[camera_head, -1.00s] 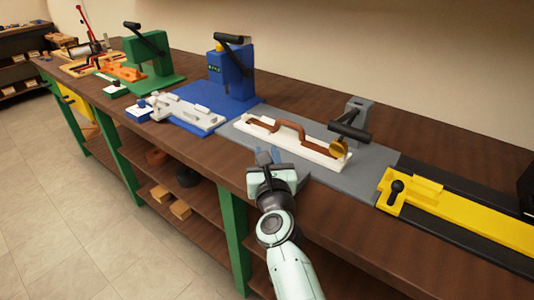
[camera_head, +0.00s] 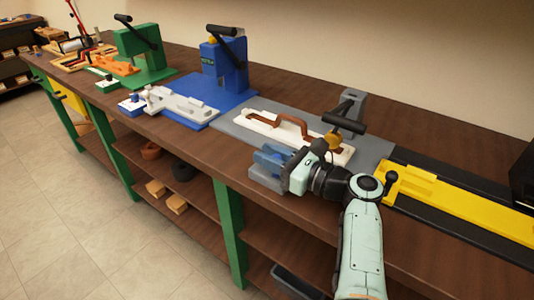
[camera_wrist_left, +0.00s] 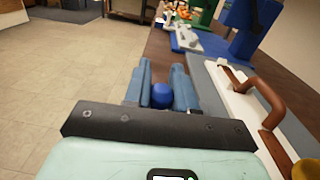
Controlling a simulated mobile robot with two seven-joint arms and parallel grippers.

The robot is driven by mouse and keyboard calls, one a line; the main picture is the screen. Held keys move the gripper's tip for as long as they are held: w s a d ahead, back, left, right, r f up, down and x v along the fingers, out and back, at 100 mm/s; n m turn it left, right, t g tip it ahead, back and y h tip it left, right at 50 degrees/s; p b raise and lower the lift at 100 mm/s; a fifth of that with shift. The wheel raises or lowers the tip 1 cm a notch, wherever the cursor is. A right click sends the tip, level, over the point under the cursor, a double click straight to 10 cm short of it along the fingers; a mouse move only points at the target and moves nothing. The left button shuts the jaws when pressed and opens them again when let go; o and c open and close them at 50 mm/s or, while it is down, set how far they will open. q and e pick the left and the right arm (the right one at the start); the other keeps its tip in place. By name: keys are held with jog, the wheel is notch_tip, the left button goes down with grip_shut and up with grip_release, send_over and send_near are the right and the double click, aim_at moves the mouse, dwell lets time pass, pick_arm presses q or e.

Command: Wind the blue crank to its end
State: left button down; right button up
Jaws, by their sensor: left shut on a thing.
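A round blue knob (camera_wrist_left: 161,95), the visible part of the blue crank, sits between the blue fingers of my left gripper in the left wrist view. My left gripper (camera_head: 270,160) is shut on this knob, at the front edge of the bench beside the grey plate, with its fingers toward the left in the head view. The fingers hide the knob and the rest of the crank there, so I cannot tell the crank's angle. A grey block (camera_head: 266,180) shows just below the fingers. My right gripper is not in view.
The grey plate (camera_head: 240,131) holds a white fixture (camera_head: 256,122) with a brown handle (camera_head: 296,124), close behind my gripper. A black-handled lever (camera_head: 343,124) stands above it. A yellow slide (camera_head: 450,204) lies right, a blue press (camera_head: 226,68) left. Open floor lies in front.

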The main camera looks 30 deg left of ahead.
pick_arm(q)
jog(key=shift+d+r+n+g, duration=0.15)
jog(key=shift+r+n+g, duration=0.1)
jog(key=shift+n+g, duration=0.4)
jog(key=shift+g, duration=0.35)
jog(key=c, duration=1.1)
grip_release()
jog(key=shift+o, duration=0.8)
jog(key=shift+d+f, duration=0.1)
jog(key=d+p, duration=0.1)
jog(key=d, duration=0.2)
jog(key=d+p, duration=0.1)
jog(key=d, duration=0.3)
jog(key=d+p, duration=0.1)
jog(key=d, duration=0.3)
jog(key=shift+w+d, duration=0.25)
jog(key=shift+w, duration=0.15)
jog(key=shift+d+p, duration=0.35)
jog(key=shift+d, duration=0.55)
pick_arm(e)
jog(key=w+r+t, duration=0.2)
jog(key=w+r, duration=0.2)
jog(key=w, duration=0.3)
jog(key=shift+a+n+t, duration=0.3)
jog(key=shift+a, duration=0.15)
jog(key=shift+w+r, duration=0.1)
